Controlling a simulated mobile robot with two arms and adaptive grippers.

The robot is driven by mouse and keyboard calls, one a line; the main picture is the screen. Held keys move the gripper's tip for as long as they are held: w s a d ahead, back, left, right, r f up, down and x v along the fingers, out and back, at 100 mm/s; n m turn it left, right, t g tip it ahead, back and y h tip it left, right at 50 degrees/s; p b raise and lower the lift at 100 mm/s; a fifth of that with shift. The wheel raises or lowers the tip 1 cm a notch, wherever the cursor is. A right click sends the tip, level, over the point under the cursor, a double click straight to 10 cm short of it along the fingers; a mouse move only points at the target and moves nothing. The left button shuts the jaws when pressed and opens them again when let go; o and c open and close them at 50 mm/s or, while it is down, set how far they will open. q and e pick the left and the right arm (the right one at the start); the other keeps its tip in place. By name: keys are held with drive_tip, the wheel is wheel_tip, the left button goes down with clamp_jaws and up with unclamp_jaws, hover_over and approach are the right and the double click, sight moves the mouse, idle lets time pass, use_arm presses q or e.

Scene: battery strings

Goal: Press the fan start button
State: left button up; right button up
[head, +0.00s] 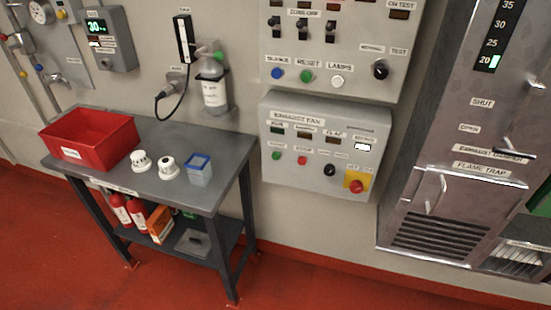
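The exhaust fan panel (316,185) is a grey box on the wall, right of the middle in the head view. A green button (276,155) sits at the left of its lower row, under a label too small to read for certain. A red button (302,160) is to its right, then a black knob (330,170). A red mushroom button (356,186) on a yellow plate is at the lower right. Neither gripper is in view, and nothing covers the panel.
A grey table (222,148) stands left of the panel with a red bin (95,145), two white detectors and a blue-topped container (199,168). A zone control panel (330,45) hangs above. A metal flame trap cabinet (455,195) is at right. The red floor (290,285) below the panel is clear.

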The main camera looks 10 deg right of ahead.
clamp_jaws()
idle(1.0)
